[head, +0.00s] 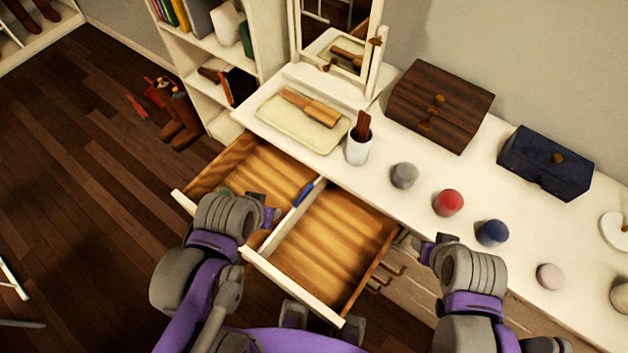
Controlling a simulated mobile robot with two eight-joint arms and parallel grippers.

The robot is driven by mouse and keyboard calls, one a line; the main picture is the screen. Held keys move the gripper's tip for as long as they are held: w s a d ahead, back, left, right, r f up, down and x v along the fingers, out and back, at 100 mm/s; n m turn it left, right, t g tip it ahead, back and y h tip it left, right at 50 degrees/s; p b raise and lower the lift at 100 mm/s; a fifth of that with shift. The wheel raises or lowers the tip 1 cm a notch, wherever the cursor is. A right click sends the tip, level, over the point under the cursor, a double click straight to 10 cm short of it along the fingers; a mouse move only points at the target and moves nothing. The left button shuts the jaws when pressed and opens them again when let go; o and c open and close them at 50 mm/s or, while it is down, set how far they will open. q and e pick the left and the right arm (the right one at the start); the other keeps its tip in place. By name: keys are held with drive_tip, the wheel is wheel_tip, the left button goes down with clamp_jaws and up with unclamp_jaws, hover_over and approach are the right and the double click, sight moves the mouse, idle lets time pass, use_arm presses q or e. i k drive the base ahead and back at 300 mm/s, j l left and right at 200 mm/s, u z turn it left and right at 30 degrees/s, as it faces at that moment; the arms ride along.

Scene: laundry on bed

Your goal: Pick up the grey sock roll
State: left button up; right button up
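The grey sock roll (404,175) stands on the white dresser top (375,192), to the right of a white cup and left of a red roll. My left gripper (268,208) is over the open drawer's left part, well away from the grey roll; its fingers are small and partly hidden by the wrist. My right gripper (428,246) is near the dresser's front edge, below the red roll and apart from the grey one. I cannot tell whether either gripper is open or shut.
The open drawer (262,262) juts out, split by a divider. A red roll (448,203), a blue roll (492,233) and a pale roll (550,276) line the top. Behind are a brown box (440,104), a navy box (546,162), a tray (290,128), a cup (358,151) and a mirror.

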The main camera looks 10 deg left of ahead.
sight(406, 175)
drive_tip(key=k+l+u, duration=0.2)
drive_tip(key=l+u, duration=0.2)
drive_tip(key=k+l+u, duration=0.35)
drive_tip(key=l+u, duration=0.25)
drive_tip(key=i+l, duration=0.05)
drive_tip(key=l, duration=0.05)
